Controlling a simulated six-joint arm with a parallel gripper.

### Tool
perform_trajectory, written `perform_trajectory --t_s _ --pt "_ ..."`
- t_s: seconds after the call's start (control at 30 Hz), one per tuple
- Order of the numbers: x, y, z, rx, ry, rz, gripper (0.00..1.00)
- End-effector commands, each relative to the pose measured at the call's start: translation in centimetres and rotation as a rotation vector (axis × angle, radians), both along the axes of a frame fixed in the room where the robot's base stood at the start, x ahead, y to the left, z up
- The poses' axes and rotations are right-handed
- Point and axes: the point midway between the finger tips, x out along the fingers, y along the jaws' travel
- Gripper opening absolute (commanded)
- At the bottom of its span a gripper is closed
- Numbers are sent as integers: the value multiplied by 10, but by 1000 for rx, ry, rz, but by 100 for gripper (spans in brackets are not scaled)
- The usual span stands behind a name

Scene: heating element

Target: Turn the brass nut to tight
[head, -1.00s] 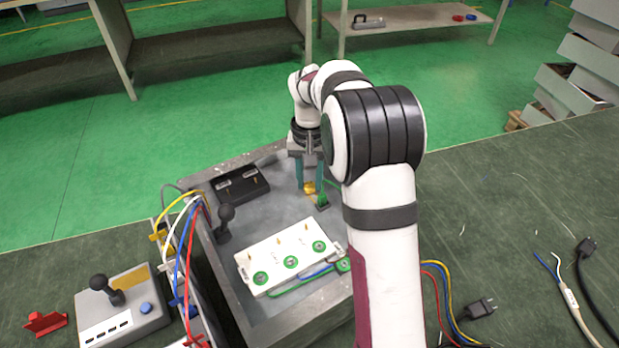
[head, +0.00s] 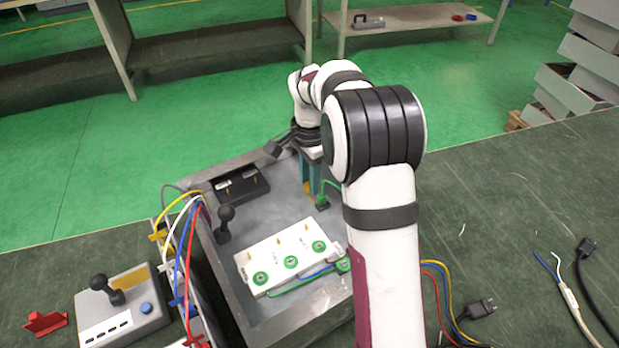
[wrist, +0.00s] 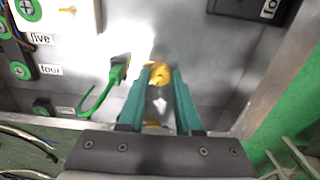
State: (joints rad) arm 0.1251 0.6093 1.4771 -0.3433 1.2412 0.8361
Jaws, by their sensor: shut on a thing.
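The brass nut (wrist: 158,74) shows in the wrist view between the tips of my gripper (wrist: 161,72), near the floor of the grey metal box. My gripper's teal fingers are shut on it. In the head view my gripper (head: 312,186) points down inside the far right part of the box, and a bit of the brass nut (head: 308,188) shows beside the fingers. A green connector (wrist: 119,68) with a green wire sits just left of the nut in the wrist view. The nut's thread and seat are hidden.
The grey box (head: 235,290) has walls around my gripper. Inside are a white terminal block (head: 285,255) with green terminals and a black block (head: 240,186). Coloured wires (head: 185,250) hang over the left wall. A joystick box (head: 125,310) stands left on the bench.

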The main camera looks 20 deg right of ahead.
Motion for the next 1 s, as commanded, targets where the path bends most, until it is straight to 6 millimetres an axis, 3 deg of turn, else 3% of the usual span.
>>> perform_trajectory --t_s 0.4,1.0 --pt "0 0 1 -1 -1 -202 0" --pt "0 0 1 -1 -2 -241 0"
